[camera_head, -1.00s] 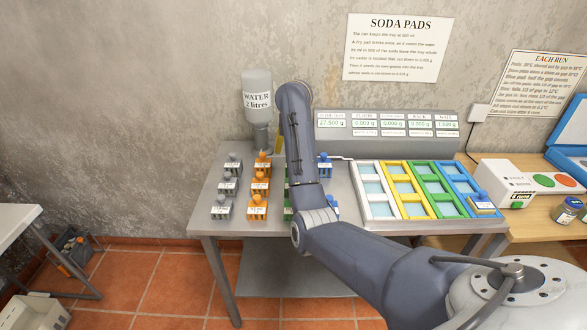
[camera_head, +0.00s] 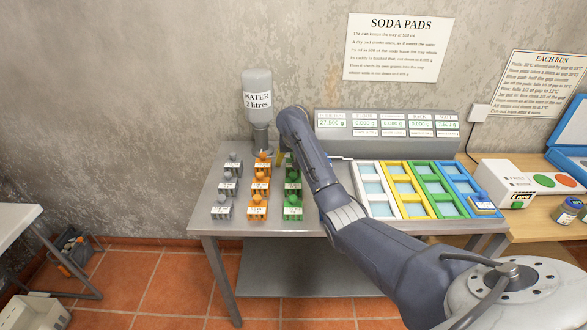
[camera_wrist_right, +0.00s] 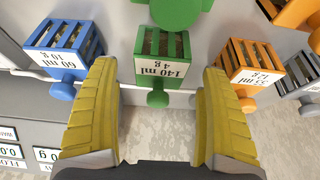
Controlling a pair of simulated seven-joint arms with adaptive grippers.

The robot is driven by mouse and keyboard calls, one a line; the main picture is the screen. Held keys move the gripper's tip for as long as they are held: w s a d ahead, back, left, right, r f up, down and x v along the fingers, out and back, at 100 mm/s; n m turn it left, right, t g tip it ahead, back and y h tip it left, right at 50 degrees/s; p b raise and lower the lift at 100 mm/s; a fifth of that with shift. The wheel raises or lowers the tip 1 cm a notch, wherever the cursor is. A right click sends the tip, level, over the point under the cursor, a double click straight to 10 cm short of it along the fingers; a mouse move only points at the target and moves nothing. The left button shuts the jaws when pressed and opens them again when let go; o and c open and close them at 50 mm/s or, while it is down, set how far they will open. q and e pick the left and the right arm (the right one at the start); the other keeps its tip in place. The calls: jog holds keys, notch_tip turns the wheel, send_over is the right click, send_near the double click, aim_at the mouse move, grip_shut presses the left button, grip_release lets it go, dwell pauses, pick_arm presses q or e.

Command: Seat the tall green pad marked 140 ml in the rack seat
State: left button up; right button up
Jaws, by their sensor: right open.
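In the right wrist view, the green pad (camera_wrist_right: 163,60) marked 140 ml and 4 g is a slatted green block with a round knob. It stands between the two yellow fingers of my right gripper (camera_wrist_right: 159,80), which is open, with gaps visible at both sides. In the head view, my right gripper (camera_head: 281,150) is at the back of the green column, mostly hidden by my arm. The back green pad (camera_head: 293,162) shows there beside the arm. The coloured rack (camera_head: 420,190) has white, yellow, green and blue frames with pale openings. My left gripper is not in view.
A blue pad (camera_wrist_right: 65,50) and an orange pad (camera_wrist_right: 250,65) flank the green one closely. Grey pads (camera_head: 221,208) stand further left. A water bottle (camera_head: 258,95) and a display panel (camera_head: 390,128) stand at the table's back. A boxed unit (camera_head: 505,180) is right of the rack.

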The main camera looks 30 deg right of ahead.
jog(key=shift+x, duration=0.9)
jog(key=c, duration=1.2)
